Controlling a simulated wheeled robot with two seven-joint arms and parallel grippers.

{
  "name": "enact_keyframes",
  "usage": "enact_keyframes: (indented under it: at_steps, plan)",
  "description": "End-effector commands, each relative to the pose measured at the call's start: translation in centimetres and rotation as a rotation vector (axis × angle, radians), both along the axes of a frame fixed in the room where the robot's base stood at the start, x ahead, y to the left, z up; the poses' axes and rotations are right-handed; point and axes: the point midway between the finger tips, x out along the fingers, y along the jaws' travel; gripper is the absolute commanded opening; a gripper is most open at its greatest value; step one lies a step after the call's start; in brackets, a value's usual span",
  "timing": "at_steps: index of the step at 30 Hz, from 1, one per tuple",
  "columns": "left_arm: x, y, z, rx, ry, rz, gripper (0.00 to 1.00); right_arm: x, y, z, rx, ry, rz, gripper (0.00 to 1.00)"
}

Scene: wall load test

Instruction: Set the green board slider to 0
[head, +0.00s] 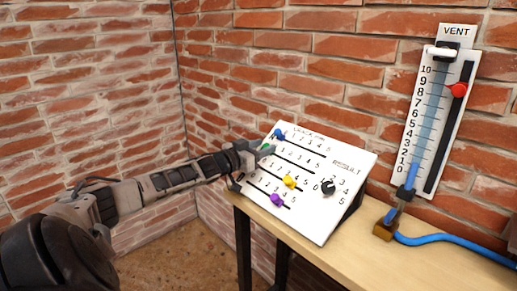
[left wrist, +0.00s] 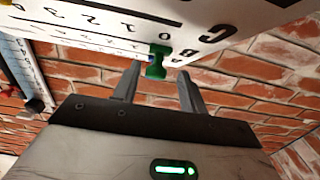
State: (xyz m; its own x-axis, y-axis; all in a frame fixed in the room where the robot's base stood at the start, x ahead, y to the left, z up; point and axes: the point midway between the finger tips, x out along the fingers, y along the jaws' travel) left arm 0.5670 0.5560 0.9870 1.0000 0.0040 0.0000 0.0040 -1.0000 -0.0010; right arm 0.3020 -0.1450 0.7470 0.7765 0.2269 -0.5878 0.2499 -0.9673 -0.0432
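The white sloped board (head: 319,223) stands on the table with several slider rows. The green slider (head: 267,147) is near the left end of its row, mostly hidden by my left gripper (head: 258,153) in the head view. In the left wrist view, the green slider knob (left wrist: 158,62) shows clearly between the two fingertips of my left gripper (left wrist: 159,72), with a gap on each side. The fingers are open and hold nothing. The exact number at the green knob cannot be read. My right gripper is not in view.
Blue (head: 279,134), yellow (head: 289,181) and purple (head: 276,199) sliders sit on the other rows. A black result dial (head: 327,187) is at the right. A vent gauge (head: 434,115) with a red slider (head: 459,90) hangs on the brick wall. A blue hose (head: 450,240) lies on the table (head: 375,262).

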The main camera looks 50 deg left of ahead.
Motion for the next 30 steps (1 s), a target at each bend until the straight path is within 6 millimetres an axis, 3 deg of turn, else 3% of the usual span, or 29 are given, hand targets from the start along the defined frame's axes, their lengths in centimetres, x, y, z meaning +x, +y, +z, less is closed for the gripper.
enact_keyframes:
  at_steps: [11, 30]
  plan:
    - [-2.7, -0.1, -0.2, -0.001, 0.006, -0.002, 0.42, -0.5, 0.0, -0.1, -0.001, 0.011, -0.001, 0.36]
    - [-11.6, 0.0, 0.0, -0.002, 0.006, 0.002, 0.42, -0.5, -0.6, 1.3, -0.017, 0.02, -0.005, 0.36]
